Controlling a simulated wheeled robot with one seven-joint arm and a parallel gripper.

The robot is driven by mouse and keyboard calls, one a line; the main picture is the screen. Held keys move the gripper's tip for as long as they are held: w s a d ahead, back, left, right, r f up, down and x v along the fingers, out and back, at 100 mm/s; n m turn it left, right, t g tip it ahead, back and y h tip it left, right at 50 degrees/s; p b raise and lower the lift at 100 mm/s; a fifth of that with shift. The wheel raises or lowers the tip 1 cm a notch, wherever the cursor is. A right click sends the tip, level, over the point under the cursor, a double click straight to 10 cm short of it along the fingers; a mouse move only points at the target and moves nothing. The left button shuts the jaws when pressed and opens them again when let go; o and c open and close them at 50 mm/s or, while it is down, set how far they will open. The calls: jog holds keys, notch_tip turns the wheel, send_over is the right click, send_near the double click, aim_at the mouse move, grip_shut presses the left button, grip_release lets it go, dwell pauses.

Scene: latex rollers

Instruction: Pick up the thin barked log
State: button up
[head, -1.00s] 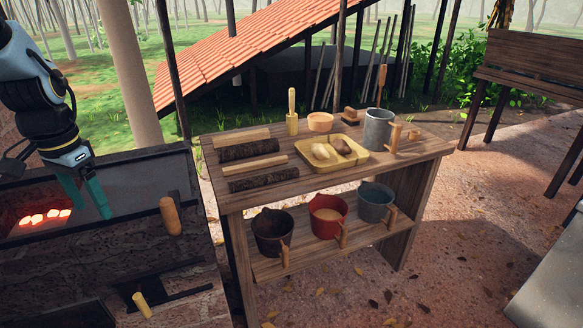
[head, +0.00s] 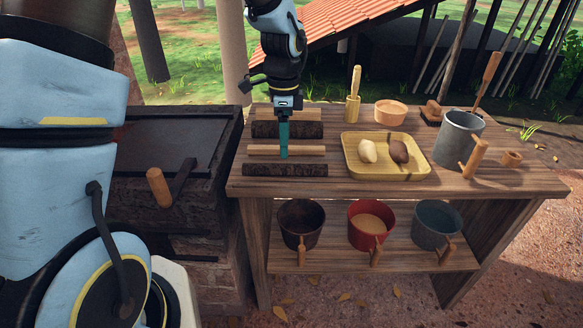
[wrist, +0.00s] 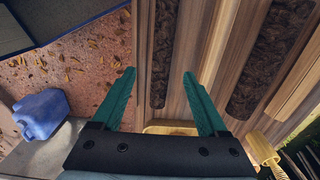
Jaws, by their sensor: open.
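The thin barked log (head: 285,170) lies lengthwise along the front left of the wooden table, dark bark facing me. In the wrist view the thin log (wrist: 162,50) shows as a narrow dark strip near the table edge, between the fingertips in the picture. A thicker barked log (head: 310,130) lies behind it, also seen in the wrist view (wrist: 268,60). My gripper (head: 284,156) points down over the left part of the table, just behind the thin log in the head view. In the wrist view its teal fingers (wrist: 158,73) are apart with nothing between them.
Pale wood strips (head: 312,150) lie beside the logs. The dark stove (head: 170,130) stands at left.

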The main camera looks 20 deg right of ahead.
aim_at(285, 165)
jog(key=shift+w+f+p, duration=0.15)
jog(key=shift+f+p, duration=0.85)
jog(key=shift+f, duration=3)
jog(key=shift+c, duration=0.3)
grip_shut()
